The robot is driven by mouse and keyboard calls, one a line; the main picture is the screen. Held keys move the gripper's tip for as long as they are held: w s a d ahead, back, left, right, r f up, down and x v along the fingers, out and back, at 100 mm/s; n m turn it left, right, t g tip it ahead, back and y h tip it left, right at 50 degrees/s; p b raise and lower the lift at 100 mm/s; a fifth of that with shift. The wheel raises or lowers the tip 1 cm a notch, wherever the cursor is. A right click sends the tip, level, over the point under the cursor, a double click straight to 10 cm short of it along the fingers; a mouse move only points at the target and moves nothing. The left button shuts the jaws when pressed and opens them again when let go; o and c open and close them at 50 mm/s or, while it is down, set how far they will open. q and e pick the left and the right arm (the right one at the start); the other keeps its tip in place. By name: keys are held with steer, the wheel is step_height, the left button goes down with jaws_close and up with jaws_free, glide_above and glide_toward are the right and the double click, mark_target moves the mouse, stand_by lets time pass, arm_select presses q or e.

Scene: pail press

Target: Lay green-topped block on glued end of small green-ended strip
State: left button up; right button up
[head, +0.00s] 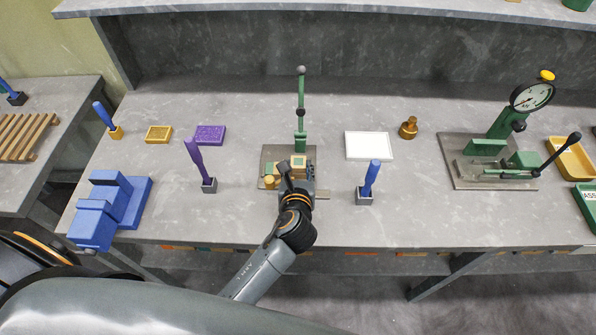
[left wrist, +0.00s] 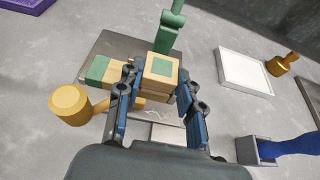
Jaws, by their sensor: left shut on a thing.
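The green-topped block (left wrist: 160,75) is a pale wooden block with a green square on its upper face. My left gripper (left wrist: 157,92) is shut on it, a finger on each side. It also shows in the head view (head: 298,161), just beyond the left gripper (head: 294,174). A wooden strip with a green end (left wrist: 102,70) reaches out to the left of the block, over the grey base plate (left wrist: 121,45). More pale wood shows under the block; whether the block touches it, and any glue, I cannot tell. My right gripper is not in view.
A green lever press (head: 300,138) stands right behind the block. A brass knob (left wrist: 69,104) is at the left. A purple-handled tool (head: 196,160) and a blue-handled tool (head: 370,180) stand either side. A white tray (head: 369,146) lies to the right.

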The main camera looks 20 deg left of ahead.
arm_select(q)
steer(key=shift+f, duration=0.1)
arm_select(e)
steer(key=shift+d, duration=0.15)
arm_select(q)
steer(key=shift+f, duration=0.5)
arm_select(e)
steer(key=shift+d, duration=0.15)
arm_select(q)
steer(key=o, duration=0.8)
steer(key=shift+o, duration=0.2)
steer(key=shift+f, duration=0.15)
